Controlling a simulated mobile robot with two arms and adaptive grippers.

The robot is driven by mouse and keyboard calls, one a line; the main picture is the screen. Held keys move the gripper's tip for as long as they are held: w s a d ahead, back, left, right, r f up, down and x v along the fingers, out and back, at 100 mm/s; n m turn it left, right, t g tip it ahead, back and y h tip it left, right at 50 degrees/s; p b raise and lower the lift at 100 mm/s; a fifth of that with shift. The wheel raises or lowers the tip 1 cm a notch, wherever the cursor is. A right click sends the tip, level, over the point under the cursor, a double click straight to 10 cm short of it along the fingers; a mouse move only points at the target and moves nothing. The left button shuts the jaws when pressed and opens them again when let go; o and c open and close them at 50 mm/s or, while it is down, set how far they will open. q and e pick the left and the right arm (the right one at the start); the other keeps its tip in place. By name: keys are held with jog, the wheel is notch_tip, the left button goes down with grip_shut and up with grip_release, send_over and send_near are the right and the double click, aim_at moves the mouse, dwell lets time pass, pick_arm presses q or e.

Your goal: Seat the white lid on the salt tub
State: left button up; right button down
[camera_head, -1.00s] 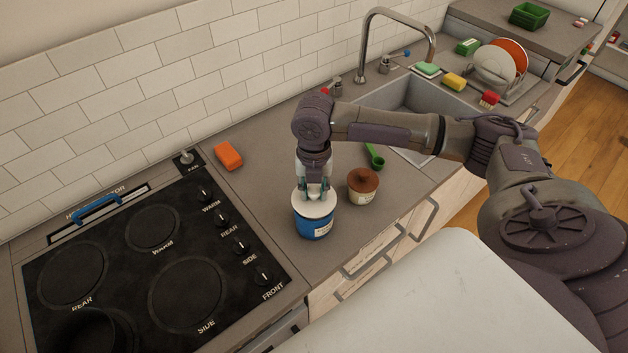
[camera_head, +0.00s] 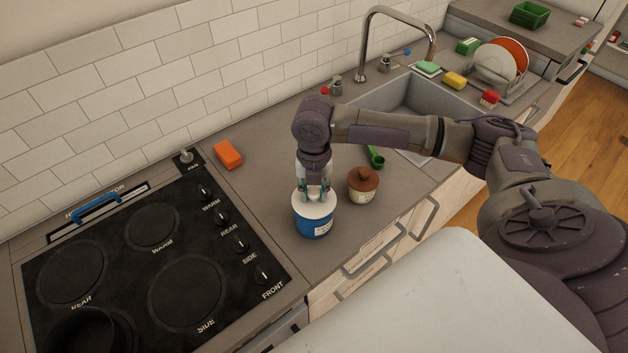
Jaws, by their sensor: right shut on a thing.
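The salt tub (camera_head: 314,226) is a blue tub with a pale label, upright on the grey counter to the right of the cooktop. The white lid (camera_head: 313,207) lies over its mouth and looks about level. I cannot tell whether it is fully pressed down. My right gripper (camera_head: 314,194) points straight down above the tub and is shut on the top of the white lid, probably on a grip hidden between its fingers. My left gripper is not in view.
A small tub with a brown lid (camera_head: 363,181) stands close to the right. A green spoon (camera_head: 376,157) lies behind it. An orange sponge (camera_head: 228,155) lies at the back left. The sink (camera_head: 405,100) and cooktop (camera_head: 150,260) flank the counter.

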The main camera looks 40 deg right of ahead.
jog(key=shift+f, duration=0.55)
jog(key=c, duration=1.2)
grip_release()
jog(key=shift+o, duration=0.2)
jog(key=o, duration=0.6)
jog(key=shift+c, duration=0.2)
